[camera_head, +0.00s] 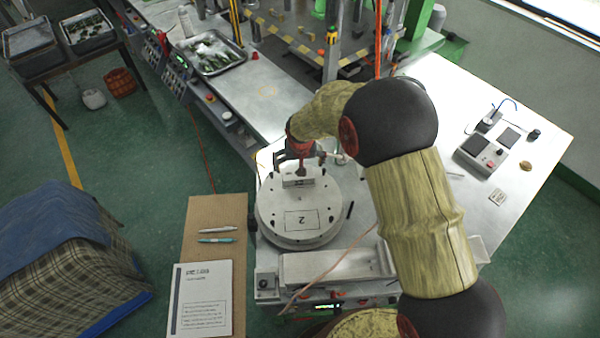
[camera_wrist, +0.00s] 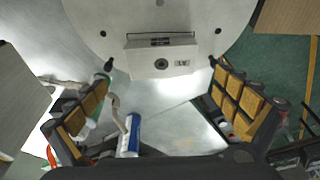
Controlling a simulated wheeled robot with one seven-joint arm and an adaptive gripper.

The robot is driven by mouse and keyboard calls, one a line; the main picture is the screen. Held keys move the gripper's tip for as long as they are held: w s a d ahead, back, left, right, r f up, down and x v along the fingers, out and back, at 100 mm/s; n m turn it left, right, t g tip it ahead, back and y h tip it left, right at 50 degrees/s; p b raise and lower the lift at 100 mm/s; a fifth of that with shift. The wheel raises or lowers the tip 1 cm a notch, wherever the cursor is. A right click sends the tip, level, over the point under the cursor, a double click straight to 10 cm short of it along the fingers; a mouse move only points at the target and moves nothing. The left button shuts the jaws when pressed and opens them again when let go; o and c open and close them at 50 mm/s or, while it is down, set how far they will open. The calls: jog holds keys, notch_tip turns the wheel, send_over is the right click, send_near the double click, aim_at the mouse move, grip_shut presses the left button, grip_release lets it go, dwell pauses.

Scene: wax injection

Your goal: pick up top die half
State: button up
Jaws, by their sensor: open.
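The round light-grey die (camera_head: 290,226) lies flat on the metal table, with a label plate marked 2 on its top face. A raised block (camera_head: 297,182) sits at its far edge. In the wrist view the die's disc (camera_wrist: 164,18) fills the top and the block (camera_wrist: 162,56) stands at its rim. My gripper (camera_head: 299,165) is over the far side of the die. Its two padded fingers are spread wide, with the block between and beyond the fingertips (camera_wrist: 160,65). I cannot tell whether the fingers touch anything. The seam between die halves is hard to make out.
A grey bar-shaped block (camera_head: 335,265) lies at the table's front. A control box (camera_head: 481,154) stands at the right. A board with two pens and a white booklet (camera_head: 203,298) is at the left. A blue-and-white cylinder (camera_wrist: 130,134) shows below the block.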

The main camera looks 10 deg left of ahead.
jog(key=shift+w+f, duration=0.25)
jog(key=shift+f, duration=0.35)
jog(key=shift+s+p+x, duration=0.15)
jog(key=shift+p+x, duration=0.2)
jog(key=shift+x, duration=0.9)
jog(key=shift+s+p+x, duration=0.15)
jog(key=shift+p+x, duration=0.15)
jog(key=shift+x, duration=0.95)
jog(key=shift+a, duration=0.15)
jog(key=shift+c, duration=0.8)
jog(key=c, duration=1.1)
